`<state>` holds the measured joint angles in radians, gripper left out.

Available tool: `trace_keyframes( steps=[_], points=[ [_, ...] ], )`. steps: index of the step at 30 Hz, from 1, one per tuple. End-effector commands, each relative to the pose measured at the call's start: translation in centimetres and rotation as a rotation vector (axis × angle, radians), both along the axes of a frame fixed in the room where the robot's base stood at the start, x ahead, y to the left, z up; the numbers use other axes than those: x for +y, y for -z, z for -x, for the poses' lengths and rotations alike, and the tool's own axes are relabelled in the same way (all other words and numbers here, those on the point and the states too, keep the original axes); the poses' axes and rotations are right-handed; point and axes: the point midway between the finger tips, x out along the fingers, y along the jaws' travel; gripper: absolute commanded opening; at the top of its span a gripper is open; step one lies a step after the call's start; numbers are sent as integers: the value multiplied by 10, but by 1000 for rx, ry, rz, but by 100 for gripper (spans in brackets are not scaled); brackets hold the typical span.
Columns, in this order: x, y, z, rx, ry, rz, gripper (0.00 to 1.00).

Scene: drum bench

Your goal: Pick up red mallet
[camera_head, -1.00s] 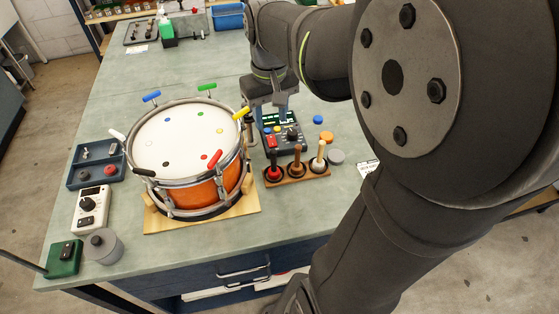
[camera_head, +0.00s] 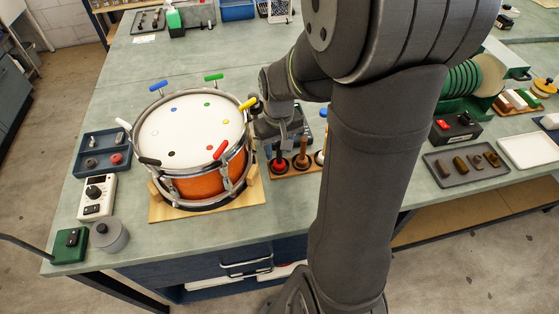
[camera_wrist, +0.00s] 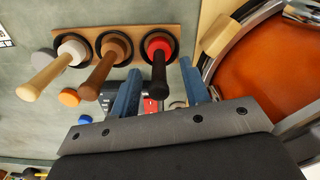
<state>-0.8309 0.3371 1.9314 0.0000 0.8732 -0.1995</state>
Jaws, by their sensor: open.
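The red mallet (camera_head: 280,163) stands head down in the wooden rack (camera_head: 296,173), its dark handle pointing up. In the wrist view the red mallet (camera_wrist: 159,46) is at the right end of the rack (camera_wrist: 136,32). My gripper (camera_head: 282,139) is open just above it in the head view. In the wrist view the blue fingers of my gripper (camera_wrist: 160,72) lie left and right of the black handle. The handle shows between them, and I see no contact. My wrist and fingers partly hide the handle in the head view.
A brown mallet (camera_wrist: 112,52) and a white-headed mallet (camera_wrist: 72,52) stand beside it in the rack. The orange drum (camera_head: 190,185) is close on the other side, with a yellow clamp handle (camera_head: 247,104) near my wrist. A device (camera_head: 304,117) stands behind the rack.

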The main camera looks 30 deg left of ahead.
Motion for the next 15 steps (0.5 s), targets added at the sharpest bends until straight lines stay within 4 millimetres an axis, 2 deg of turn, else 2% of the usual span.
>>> trace_keyframes(
  steps=[3, 6, 13, 14, 15],
  points=[
    [0, 16, 0, 2, 0, 3, 42],
    [0, 23, -1, 1, 0, 1, 42],
    [0, 24, -1, -1, 1, 0, 42],
    [0, 24, -1, -1, 1, 0, 40],
    [0, 24, -1, -1, 1, 0, 33]
  ],
)
